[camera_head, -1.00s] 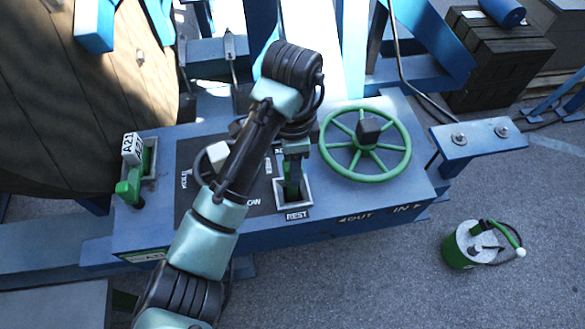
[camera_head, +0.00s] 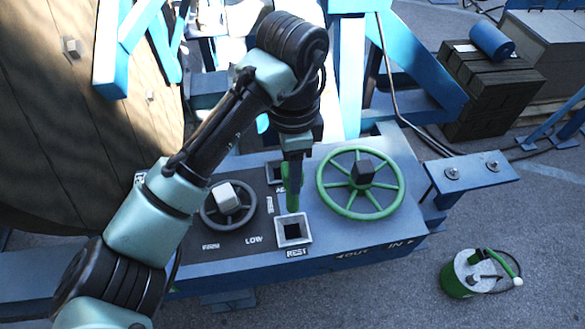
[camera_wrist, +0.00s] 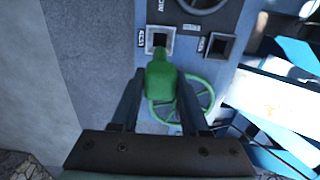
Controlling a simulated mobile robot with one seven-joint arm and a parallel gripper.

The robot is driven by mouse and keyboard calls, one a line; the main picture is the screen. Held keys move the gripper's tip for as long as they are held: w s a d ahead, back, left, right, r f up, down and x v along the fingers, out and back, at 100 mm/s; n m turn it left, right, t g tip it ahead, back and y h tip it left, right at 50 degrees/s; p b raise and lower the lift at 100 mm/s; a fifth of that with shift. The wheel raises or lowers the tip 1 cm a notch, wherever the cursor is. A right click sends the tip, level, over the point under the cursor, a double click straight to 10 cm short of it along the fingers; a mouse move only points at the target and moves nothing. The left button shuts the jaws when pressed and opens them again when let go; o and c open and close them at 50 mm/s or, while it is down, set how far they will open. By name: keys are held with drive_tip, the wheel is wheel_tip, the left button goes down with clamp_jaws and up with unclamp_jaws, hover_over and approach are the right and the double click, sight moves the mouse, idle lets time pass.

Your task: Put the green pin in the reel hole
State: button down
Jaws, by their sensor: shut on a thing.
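My gripper (camera_head: 294,166) is shut on the green pin (camera_head: 291,196), which hangs upright above the blue console. In the wrist view the green pin (camera_wrist: 160,78) sits between the two dark fingers of my gripper (camera_wrist: 158,100). The square socket marked REST (camera_head: 293,231) is empty, just below the pin; it also shows in the wrist view (camera_wrist: 160,41). The big wooden reel (camera_head: 60,130) stands at the left in the head view. I cannot make out its hole; my arm covers part of that side.
A second square socket (camera_head: 273,168) lies behind REST. A green handwheel (camera_head: 360,183) stands right of the pin and a grey knob wheel (camera_head: 228,204) left. Blue frame bars (camera_head: 425,75) rise behind. A green-and-grey canister (camera_head: 468,274) stands on the ground at right.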

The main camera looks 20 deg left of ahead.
drive_tip(key=shift+r+p, duration=3.6)
drive_tip(key=shift+p, duration=0.05)
drive_tip(key=shift+r, duration=1.2)
